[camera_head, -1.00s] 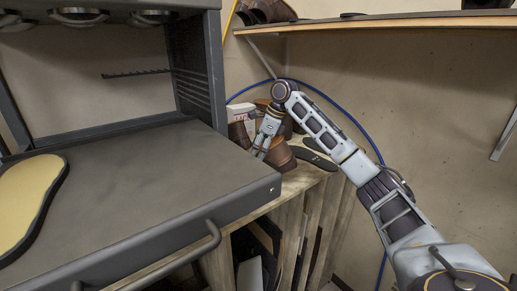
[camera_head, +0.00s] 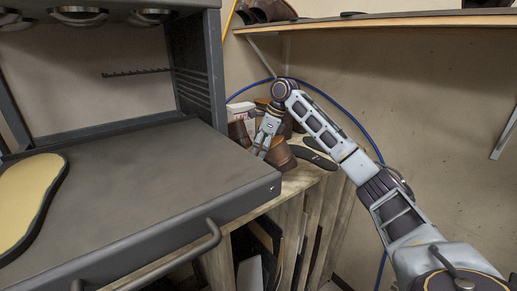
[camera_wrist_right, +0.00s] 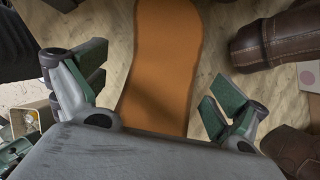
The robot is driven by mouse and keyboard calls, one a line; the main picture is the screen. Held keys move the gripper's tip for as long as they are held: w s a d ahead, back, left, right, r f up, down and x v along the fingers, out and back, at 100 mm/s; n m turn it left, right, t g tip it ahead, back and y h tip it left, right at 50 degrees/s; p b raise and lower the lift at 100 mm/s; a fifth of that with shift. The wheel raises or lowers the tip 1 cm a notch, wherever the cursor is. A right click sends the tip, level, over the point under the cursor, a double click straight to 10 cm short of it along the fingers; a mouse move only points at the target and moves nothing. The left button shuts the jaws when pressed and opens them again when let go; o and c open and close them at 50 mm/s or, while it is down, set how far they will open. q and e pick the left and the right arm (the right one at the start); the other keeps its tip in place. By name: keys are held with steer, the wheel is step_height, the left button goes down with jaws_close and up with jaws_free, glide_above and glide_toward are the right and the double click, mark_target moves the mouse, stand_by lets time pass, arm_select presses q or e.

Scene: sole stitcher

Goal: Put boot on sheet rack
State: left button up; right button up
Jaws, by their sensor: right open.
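The sheet rack (camera_head: 297,180) is a wooden stand with upright dividers, beside the grey machine. Brown boots stand on its top; one boot (camera_head: 281,155) is right beside my right gripper (camera_head: 261,149), which points down among them. In the right wrist view, my right gripper (camera_wrist_right: 158,88) is open, with green-padded fingers apart. A flat orange-brown sole-shaped piece (camera_wrist_right: 163,55) lies below and between the fingers, and they do not visibly touch it. A dark brown boot (camera_wrist_right: 280,40) lies at the right, with another brown boot (camera_wrist_right: 297,150) below it. My left gripper is out of view.
The grey machine table (camera_head: 150,180) with a front handle (camera_head: 185,259) fills the left, close to the gripper. A tan sole (camera_head: 25,195) lies on it. A dark sole (camera_head: 313,158) lies on the rack top. A shelf (camera_head: 400,20) hangs above; a blue hose (camera_head: 335,107) runs behind.

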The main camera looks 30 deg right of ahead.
steer(key=shift+b+v, duration=0.5)
steer(key=shift+v, duration=5.45)
